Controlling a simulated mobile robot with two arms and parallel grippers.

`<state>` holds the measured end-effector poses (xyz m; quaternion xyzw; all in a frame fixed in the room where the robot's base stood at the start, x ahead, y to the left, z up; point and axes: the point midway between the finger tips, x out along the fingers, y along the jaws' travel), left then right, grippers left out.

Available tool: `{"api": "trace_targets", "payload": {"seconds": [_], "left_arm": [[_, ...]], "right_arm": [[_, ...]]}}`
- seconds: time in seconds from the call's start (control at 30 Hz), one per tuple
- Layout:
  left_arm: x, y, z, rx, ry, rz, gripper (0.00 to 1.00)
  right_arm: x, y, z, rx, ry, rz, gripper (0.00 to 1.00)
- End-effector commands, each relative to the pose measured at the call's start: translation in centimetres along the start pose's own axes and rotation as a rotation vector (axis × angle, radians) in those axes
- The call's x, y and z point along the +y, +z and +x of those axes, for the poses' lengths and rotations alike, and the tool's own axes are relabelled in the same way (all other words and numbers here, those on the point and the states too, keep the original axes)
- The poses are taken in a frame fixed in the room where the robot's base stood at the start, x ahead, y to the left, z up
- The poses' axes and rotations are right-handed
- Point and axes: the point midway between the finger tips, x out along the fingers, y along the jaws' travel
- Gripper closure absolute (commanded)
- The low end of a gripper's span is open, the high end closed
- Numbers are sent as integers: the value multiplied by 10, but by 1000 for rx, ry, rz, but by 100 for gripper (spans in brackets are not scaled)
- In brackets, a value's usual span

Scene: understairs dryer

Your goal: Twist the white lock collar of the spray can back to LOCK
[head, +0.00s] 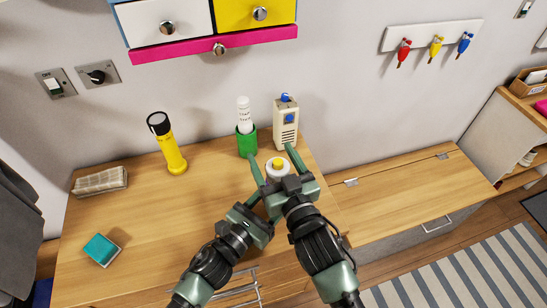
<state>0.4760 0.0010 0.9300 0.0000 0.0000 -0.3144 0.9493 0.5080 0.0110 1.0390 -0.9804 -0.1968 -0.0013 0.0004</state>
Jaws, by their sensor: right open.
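The spray can (278,163) shows only its top: a white collar with a yellow button in the middle. Its body and any LOCK marking are hidden or too small to read. My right gripper (270,152) is open, with one green finger on each side of the can's top; I cannot tell whether either finger touches it. My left gripper (262,204) is just below and left of the right one, close to the can's near side. Its fingertips are partly hidden behind the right gripper, so its opening is unclear.
Behind the can stand a green cup (246,142) holding a white tube (243,110) and a cream box-shaped device (286,125). A yellow flashlight (170,148), a woven box (100,181) and a teal sponge (101,249) are to the left. The wooden top's (160,225) middle left is clear.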

Motion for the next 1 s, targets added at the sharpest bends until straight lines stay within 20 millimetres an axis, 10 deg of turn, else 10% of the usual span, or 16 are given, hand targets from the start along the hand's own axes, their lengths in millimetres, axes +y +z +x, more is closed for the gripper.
{"api": "trace_targets", "payload": {"seconds": [0.6, 1.0], "left_arm": [[2, 0, 0, 1, 4, 0, 100], [2, 0, 0, 1, 3, 0, 100]], "right_arm": [[0, 1, -99, -4, 1, 1, 28], [0, 0, -121, 1, 0, 0, 28]]}}
